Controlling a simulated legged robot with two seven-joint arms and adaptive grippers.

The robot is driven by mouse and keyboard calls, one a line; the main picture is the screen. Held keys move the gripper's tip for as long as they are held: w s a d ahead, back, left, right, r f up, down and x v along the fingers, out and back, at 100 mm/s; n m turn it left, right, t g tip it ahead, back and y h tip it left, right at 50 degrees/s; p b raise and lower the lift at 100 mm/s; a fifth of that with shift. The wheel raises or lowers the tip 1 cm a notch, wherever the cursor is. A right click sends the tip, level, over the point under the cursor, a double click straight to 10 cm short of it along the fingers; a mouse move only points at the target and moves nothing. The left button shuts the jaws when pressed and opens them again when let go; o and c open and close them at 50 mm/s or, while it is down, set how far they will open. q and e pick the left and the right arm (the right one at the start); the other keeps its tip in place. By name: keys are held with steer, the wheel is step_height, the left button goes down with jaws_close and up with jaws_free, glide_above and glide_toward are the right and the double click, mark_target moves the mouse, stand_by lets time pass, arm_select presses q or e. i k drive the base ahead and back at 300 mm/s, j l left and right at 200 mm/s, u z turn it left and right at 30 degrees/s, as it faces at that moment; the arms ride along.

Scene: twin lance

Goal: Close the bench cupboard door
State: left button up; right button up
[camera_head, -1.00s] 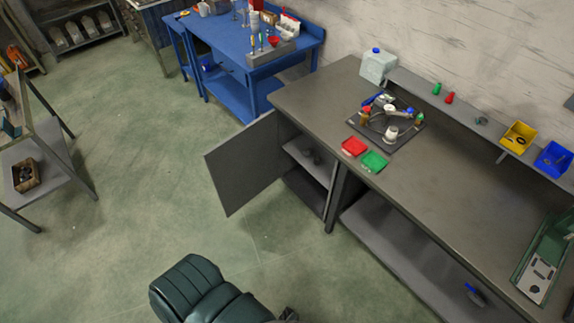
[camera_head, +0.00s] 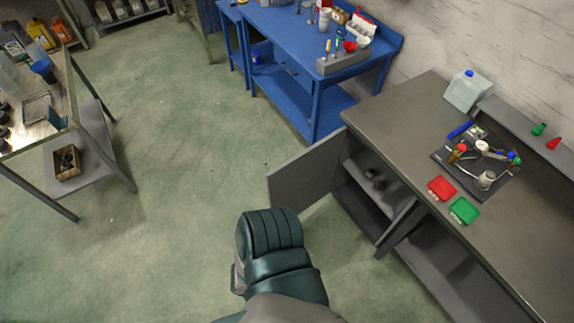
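The bench cupboard door (camera_head: 306,170) is a grey panel standing wide open, swung out to the left from the front of the grey bench (camera_head: 400,110). The cupboard inside (camera_head: 370,185) is exposed, with shelves and small dark items on one of them. A dark teal part of my own body rises at the bottom centre and overlaps the lower edge of the door in the picture. I cannot tell whether it touches the door. Neither of my grippers shows.
A blue workbench (camera_head: 300,70) stands behind the door. A shelved table (camera_head: 90,150) with a small box (camera_head: 67,163) is at the left. Red (camera_head: 441,188) and green (camera_head: 464,210) trays lie on the grey bench. Green floor between the tables is open.

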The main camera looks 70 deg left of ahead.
mark_target(301, 181)
steer(key=k+j, duration=0.15)
steer(key=j, duration=0.35)
steer(key=k+j, duration=0.1)
steer(key=j, duration=0.4)
steer(key=k+j, duration=0.15)
steer(key=j, duration=0.35)
steer(key=k+j, duration=0.1)
steer(key=j, duration=0.4)
steer(key=k+j, duration=0.15)
steer(key=j, duration=0.35)
steer(key=k+j, duration=0.1)
steer(key=j, duration=0.4)
steer(key=k+j, duration=0.15)
steer(key=j, duration=0.35)
steer(key=k+j, duration=0.1)
steer(key=j, duration=0.4)
